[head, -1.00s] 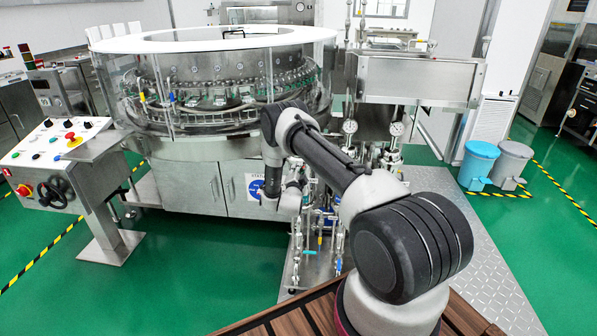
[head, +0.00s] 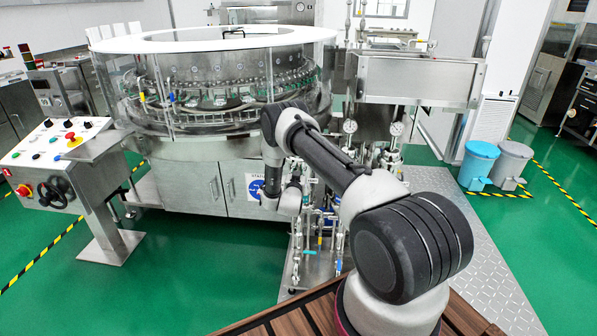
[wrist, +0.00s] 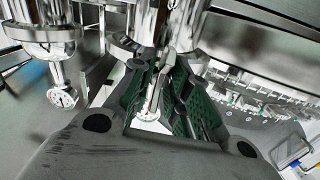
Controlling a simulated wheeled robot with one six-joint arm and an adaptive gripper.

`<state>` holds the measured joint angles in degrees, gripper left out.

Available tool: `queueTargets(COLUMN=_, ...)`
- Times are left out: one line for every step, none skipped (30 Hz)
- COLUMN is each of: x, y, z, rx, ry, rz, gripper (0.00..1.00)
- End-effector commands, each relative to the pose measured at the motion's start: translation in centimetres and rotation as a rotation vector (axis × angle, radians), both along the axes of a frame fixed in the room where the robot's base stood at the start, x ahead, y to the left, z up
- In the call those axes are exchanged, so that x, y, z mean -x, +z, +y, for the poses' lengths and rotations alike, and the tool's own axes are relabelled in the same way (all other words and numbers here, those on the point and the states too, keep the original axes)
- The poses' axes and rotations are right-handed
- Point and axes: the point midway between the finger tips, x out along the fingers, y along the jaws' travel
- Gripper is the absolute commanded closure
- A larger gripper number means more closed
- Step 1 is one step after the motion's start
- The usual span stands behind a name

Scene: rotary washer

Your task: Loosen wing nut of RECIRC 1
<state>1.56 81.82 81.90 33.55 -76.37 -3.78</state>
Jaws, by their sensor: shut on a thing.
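In the wrist view my gripper (wrist: 160,72) has its two dark, green-padded fingers closed in around a small upright metal piece (wrist: 167,62), which looks like the wing nut. It sits between the fingertips, and the fingers hide much of it. No RECIRC 1 label can be read. In the head view my arm reaches down to the piping in front of the rotary washer (head: 225,150), and the arm hides the fingers and the nut.
A pressure gauge (wrist: 62,97) hangs below a steel housing (wrist: 45,25) at the left of the wrist view. Pipes and valves (head: 318,240) stand close around my wrist. A control console (head: 60,150) stands at the left, and two bins (head: 480,162) stand at the right.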

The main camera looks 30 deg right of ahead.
Motion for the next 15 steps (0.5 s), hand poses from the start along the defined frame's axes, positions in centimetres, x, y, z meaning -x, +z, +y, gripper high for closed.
queueTargets(x=0.09, y=-0.20, z=0.07, rx=0.033, ry=0.001, rz=0.027, gripper=1.00)
queueTargets(x=0.09, y=-0.20, z=0.07, rx=0.057, ry=0.001, rz=0.043, gripper=1.00)
queueTargets(x=0.09, y=-0.21, z=0.07, rx=0.088, ry=0.001, rz=0.064, gripper=1.00)
queueTargets(x=0.09, y=-0.21, z=0.07, rx=0.112, ry=0.001, rz=0.081, gripper=1.00)
queueTargets(x=0.09, y=-0.21, z=0.07, rx=0.135, ry=0.001, rz=0.096, gripper=1.00)
queueTargets(x=0.09, y=-0.21, z=0.07, rx=0.167, ry=0.001, rz=0.117, gripper=1.00)
queueTargets(x=0.10, y=-0.22, z=0.08, rx=0.190, ry=0.001, rz=0.135, gripper=1.00)
queueTargets(x=0.11, y=-0.22, z=0.07, rx=0.214, ry=0.001, rz=0.150, gripper=1.00)
queueTargets(x=0.11, y=-0.23, z=0.07, rx=0.245, ry=0.001, rz=0.171, gripper=1.00)
queueTargets(x=0.11, y=-0.23, z=0.07, rx=0.269, ry=0.001, rz=0.188, gripper=1.00)
queueTargets(x=0.11, y=-0.23, z=0.07, rx=0.292, ry=0.001, rz=0.203, gripper=1.00)
queueTargets(x=0.11, y=-0.23, z=0.07, rx=0.324, ry=0.001, rz=0.225, gripper=1.00)
queueTargets(x=0.11, y=-0.23, z=0.07, rx=0.348, ry=0.001, rz=0.241, gripper=1.00)
queueTargets(x=0.11, y=-0.24, z=0.07, rx=0.371, ry=0.002, rz=0.257, gripper=1.00)
queueTargets(x=0.12, y=-0.24, z=0.07, rx=0.403, ry=0.002, rz=0.278, gripper=1.00)
